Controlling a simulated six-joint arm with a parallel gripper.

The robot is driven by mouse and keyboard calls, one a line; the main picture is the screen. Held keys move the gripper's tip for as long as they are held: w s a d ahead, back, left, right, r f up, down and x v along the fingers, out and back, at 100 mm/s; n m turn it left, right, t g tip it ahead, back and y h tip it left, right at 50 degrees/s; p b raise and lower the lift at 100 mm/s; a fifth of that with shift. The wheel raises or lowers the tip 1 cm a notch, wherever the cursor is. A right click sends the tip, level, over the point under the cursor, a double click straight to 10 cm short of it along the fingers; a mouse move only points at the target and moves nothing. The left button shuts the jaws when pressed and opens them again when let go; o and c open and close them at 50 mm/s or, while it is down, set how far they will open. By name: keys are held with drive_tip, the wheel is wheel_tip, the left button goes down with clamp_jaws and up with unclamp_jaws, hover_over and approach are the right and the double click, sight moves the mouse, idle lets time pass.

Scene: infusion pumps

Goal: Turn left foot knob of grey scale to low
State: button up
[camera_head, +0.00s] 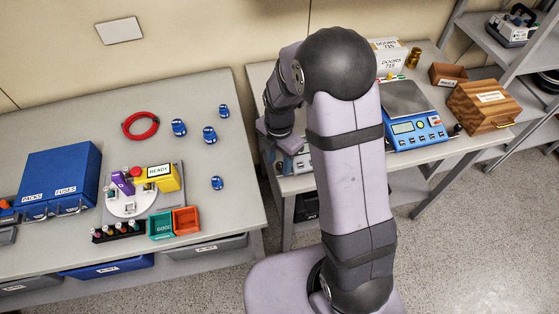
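A device with a grey-blue front (301,163), which looks like the grey scale, sits at the left front of the right-hand table. Most of it is hidden behind my arm, and I cannot make out its left foot knob or that knob's setting. My gripper (276,143) points down at the left end of this device, close to it. Its fingers are too small and covered to tell whether they are open or shut, or whether they touch anything.
A blue scale (404,141) with a grey pan and a dark side knob (458,128) stands right of my arm. A wooden box (482,108) is beside it. The left table (110,240) holds bins and blue parts. A gap separates the tables.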

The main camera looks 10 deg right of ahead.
sight(280, 166)
drive_tip(key=shift+r+b, duration=0.95)
drive_tip(key=shift+r, duration=2.7)
drive_tip(key=m, duration=0.6)
drive_tip(key=shift+w, duration=0.2)
drive_tip(key=m, duration=0.2)
drive_tip(key=shift+f+m, duration=0.1)
drive_tip(key=shift+m, duration=0.3)
drive_tip(key=shift+s+f+m, duration=0.15)
drive_tip(key=shift+m, duration=0.4)
drive_tip(key=shift+s+f+m, duration=0.15)
drive_tip(key=shift+m, duration=0.4)
drive_tip(key=s+d+m, duration=0.2)
drive_tip(key=s+m, duration=1.1)
drive_tip(key=s, duration=0.3)
drive_tip(key=shift+d, duration=0.15)
